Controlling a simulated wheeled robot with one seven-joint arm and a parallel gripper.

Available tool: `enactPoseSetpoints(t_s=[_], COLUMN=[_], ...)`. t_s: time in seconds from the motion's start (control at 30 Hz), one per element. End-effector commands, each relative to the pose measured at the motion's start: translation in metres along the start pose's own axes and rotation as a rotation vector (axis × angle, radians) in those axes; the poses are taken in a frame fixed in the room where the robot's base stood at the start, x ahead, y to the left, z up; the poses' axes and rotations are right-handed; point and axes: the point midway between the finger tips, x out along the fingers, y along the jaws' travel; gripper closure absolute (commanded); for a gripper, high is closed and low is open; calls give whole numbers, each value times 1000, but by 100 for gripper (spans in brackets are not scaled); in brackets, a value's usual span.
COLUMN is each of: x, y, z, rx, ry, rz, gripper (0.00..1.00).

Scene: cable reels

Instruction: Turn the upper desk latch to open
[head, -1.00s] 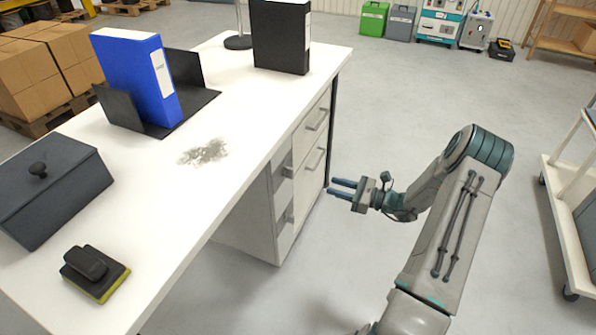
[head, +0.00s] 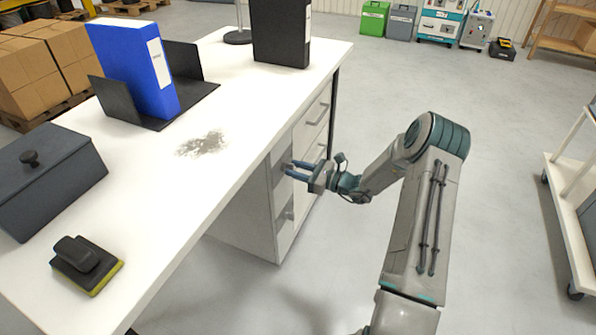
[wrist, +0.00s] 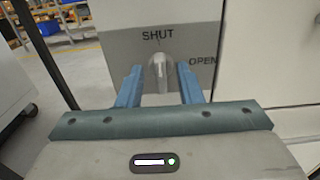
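The upper latch (wrist: 158,72) is a grey knob on the desk's side panel. In the wrist view it points up toward the printed word SHUT, with OPEN printed to its right. My gripper (wrist: 160,76) is open, its two blue fingers on either side of the latch with a small gap at each side. In the head view my gripper (head: 288,170) is at the desk's narrow side panel and mostly covers the upper latch. The lower latch (head: 288,213) shows below it.
The white desk (head: 215,180) carries a dark lidded box (head: 45,185), a black and yellow-green block (head: 85,265), a blue binder (head: 135,70) and a black binder (head: 280,35). Drawers with handles are beside the latch panel.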

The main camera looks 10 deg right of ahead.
Motion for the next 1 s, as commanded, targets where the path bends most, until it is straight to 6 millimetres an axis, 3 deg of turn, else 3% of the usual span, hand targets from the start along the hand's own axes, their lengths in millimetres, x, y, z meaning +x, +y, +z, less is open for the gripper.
enactPoseSetpoints(t_s=[0.23,0.33,0.37,0.77,1.0], x=[1,1,0,0,0], y=[0,0,0,0,0], z=[0,0,0,2,4], rx=[0,0,0,39,180], ry=[0,0,0,1,1], rz=[0,0,0,0,0], gripper=[70,98,100,100,100])
